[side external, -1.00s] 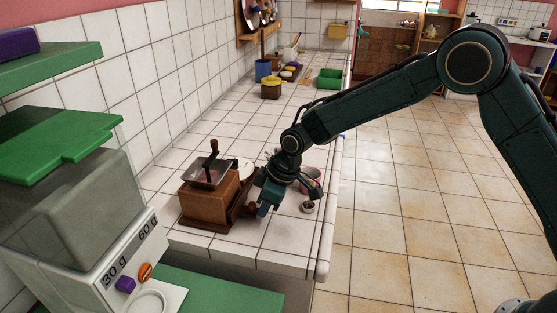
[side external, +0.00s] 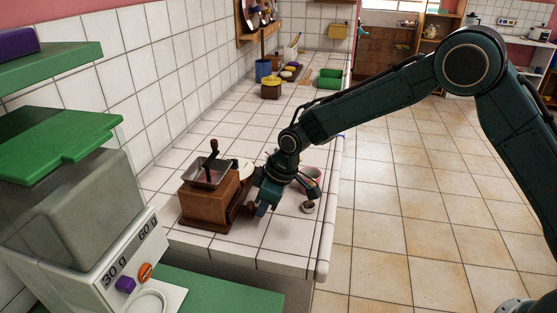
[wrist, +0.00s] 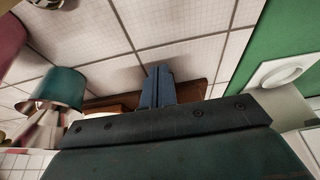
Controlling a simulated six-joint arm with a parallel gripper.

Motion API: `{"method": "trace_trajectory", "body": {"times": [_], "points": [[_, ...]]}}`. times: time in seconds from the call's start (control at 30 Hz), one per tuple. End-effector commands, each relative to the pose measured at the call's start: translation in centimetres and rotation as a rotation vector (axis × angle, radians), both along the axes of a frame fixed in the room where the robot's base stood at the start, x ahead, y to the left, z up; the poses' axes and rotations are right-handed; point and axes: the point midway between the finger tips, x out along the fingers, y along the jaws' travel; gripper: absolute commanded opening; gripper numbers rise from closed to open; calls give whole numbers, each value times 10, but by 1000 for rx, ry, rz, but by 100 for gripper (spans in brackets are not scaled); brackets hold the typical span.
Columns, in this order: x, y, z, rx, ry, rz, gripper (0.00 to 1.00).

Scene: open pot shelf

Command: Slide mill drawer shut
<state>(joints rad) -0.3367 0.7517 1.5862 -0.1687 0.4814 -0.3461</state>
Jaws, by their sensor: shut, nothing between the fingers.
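The mill (side external: 208,203) is a brown wooden box with a metal hopper and a crank on top, standing upright on the white tiled counter. Its drawer side faces right, toward my gripper (side external: 262,210). A brown round knob (side external: 250,206) shows between the mill and my fingers. My gripper is shut and empty, low over the counter just right of the mill. I cannot tell whether it touches the knob. In the wrist view my blue fingers (wrist: 158,88) are together in front of brown wood (wrist: 205,92). The drawer's inside is hidden.
A tiled wall rises behind. The counter's front right is clear.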

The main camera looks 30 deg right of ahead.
Motion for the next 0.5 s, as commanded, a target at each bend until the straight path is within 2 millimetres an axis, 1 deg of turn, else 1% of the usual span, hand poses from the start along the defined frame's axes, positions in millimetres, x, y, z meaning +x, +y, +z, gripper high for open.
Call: {"method": "trace_trajectory", "body": {"times": [0.3,0.5], "points": [[5,5,0,1,-2,1,0],[4,4,0,1,-1,0,0]]}}
